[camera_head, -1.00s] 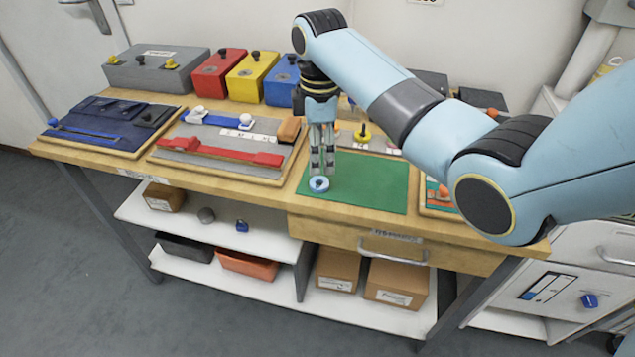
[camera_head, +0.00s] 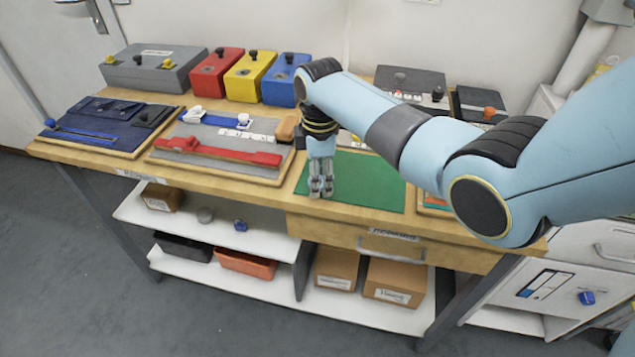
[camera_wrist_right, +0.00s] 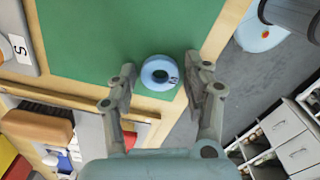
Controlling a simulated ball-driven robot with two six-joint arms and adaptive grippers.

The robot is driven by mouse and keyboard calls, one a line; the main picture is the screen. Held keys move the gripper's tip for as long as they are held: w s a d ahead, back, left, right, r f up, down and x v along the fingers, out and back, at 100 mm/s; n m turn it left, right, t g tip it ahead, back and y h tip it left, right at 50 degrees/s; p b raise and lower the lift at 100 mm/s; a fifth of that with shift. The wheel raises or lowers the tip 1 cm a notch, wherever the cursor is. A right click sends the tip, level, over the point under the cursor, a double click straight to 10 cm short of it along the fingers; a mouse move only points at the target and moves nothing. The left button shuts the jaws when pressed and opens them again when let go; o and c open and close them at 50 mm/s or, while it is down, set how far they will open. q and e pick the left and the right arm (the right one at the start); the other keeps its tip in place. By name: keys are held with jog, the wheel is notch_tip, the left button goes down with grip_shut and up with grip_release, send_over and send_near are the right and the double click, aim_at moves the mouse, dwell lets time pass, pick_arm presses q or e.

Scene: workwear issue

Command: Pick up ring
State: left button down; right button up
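The ring (camera_wrist_right: 160,73) is light blue with a dark centre and a small dark mark. In the right wrist view it lies on the green mat (camera_wrist_right: 95,40) near the mat's edge, ahead of and between the fingertips. My right gripper (camera_wrist_right: 160,84) is open there, with a finger on each side and nothing held. In the head view the right gripper (camera_head: 321,188) points down over the front left of the green mat (camera_head: 365,185) and hides the ring. My left gripper is not in view.
A board with a red strap (camera_head: 220,152) and a board with blue cloth (camera_head: 110,125) lie left of the mat. Red, yellow (camera_head: 249,77) and blue boxes stand behind. The table's front edge (camera_head: 270,194) is close to the gripper.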

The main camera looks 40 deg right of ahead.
jog(key=c, duration=0.3)
jog(key=shift+c, duration=0.2)
